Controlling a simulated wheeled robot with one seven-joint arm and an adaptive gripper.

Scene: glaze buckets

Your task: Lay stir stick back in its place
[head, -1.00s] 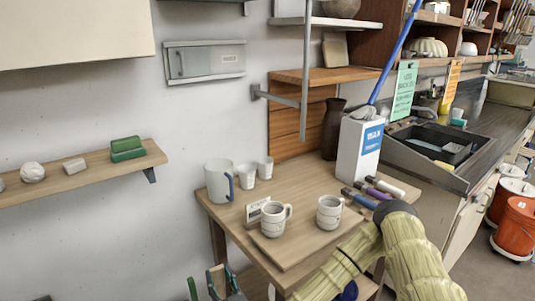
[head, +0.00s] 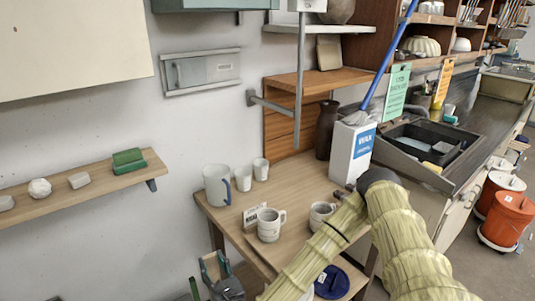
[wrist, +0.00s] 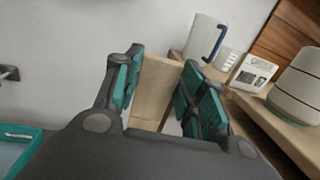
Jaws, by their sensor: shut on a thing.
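My gripper (wrist: 162,72) has dark grey fingers with teal pads. It is shut on the stir stick (wrist: 154,92), a flat pale wooden piece that stands up between the pads in the wrist view. Its lower part is hidden behind the gripper body. In the head view my gripper (head: 220,277) is low, beside the left front edge of the wooden table (head: 290,195), and the stick is hard to make out there. I cannot tell which spot is the stick's place.
The table holds a white pitcher (head: 216,185), cups, a mug (head: 269,224) by a small card (head: 252,216), and a tall white box (head: 350,150). A blue round lid (head: 332,282) is below the table. A teal-rimmed container (wrist: 18,148) is at lower left.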

